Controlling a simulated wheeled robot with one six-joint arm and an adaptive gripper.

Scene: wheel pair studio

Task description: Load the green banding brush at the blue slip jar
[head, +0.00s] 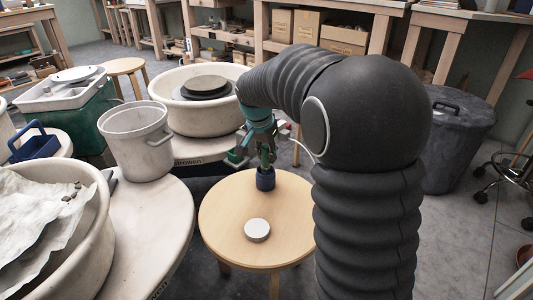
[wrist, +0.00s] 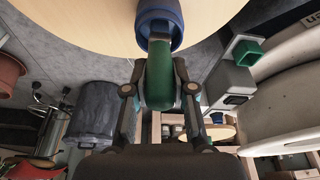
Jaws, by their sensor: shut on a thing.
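The blue slip jar (head: 265,182) stands upright on a round wooden stool top (head: 222,215); it also shows in the wrist view (wrist: 176,12). My gripper (head: 264,158) is above the jar, pointing down. In the wrist view my gripper (wrist: 158,90) is shut on the thick green handle of the banding brush (wrist: 160,70). The brush's far end reaches into the jar's mouth. Its bristles are hidden inside the jar, so how deep they go cannot be seen.
A pale round disc (head: 257,229) lies on the stool in front of the jar. A throwing wheel (head: 205,102) stands behind, with a white bucket (head: 136,142) to the left. A dark lidded bin (head: 455,145) is at right. The stool top is otherwise clear.

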